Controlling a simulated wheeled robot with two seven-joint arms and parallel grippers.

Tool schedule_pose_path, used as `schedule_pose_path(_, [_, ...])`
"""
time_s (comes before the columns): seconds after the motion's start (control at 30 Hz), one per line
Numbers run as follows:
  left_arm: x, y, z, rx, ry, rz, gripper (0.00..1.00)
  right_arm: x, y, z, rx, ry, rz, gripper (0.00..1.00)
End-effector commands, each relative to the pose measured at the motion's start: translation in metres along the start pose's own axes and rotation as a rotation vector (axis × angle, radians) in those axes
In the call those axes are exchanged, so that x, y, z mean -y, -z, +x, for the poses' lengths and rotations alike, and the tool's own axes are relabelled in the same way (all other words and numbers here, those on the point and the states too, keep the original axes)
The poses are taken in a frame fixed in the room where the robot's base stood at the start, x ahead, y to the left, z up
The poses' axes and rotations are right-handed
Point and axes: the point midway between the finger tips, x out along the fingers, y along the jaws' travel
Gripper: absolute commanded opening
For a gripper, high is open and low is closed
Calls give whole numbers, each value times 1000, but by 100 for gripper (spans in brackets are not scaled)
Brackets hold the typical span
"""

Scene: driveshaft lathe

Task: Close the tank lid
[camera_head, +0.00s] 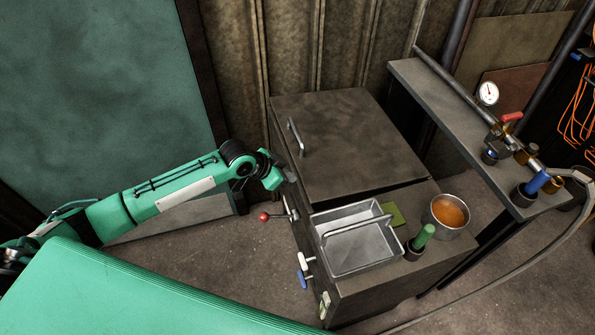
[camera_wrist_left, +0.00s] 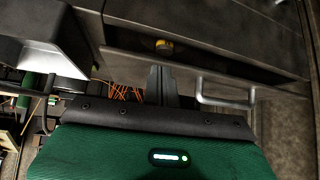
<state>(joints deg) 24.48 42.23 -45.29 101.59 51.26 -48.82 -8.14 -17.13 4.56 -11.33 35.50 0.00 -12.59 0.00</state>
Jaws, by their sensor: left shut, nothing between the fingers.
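The tank (camera_head: 350,290) is a dark grey-brown cabinet. Its lid (camera_head: 350,135) is a flat panel with a bar handle (camera_head: 296,138) near its left edge. My left gripper (camera_head: 287,178) is shut and empty, just left of the lid's left edge and nearer than the handle. In the left wrist view the shut fingers (camera_wrist_left: 164,86) point toward a dark panel, with the handle (camera_wrist_left: 226,98) to their right. My right gripper is out of view.
A metal tray (camera_head: 360,255) with a bar handle, a green-handled tool (camera_head: 422,238) and a bowl of orange liquid (camera_head: 448,214) stand on the front part. A red-knobbed lever (camera_head: 266,217) sticks out at left. A side bench (camera_head: 430,95) stands at right.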

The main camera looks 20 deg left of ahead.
Motion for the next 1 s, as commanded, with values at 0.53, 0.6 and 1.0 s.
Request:
schedule_pose_path(0.53, [4, 52, -100, 37, -113, 118, 0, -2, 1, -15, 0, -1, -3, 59])
schedule_pose_path(0.6, [2, 52, -92, 36, -115, 117, 0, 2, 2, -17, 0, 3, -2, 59])
schedule_pose_path(1.0, [-6, 50, -15, 36, -113, 116, 0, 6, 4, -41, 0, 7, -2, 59])
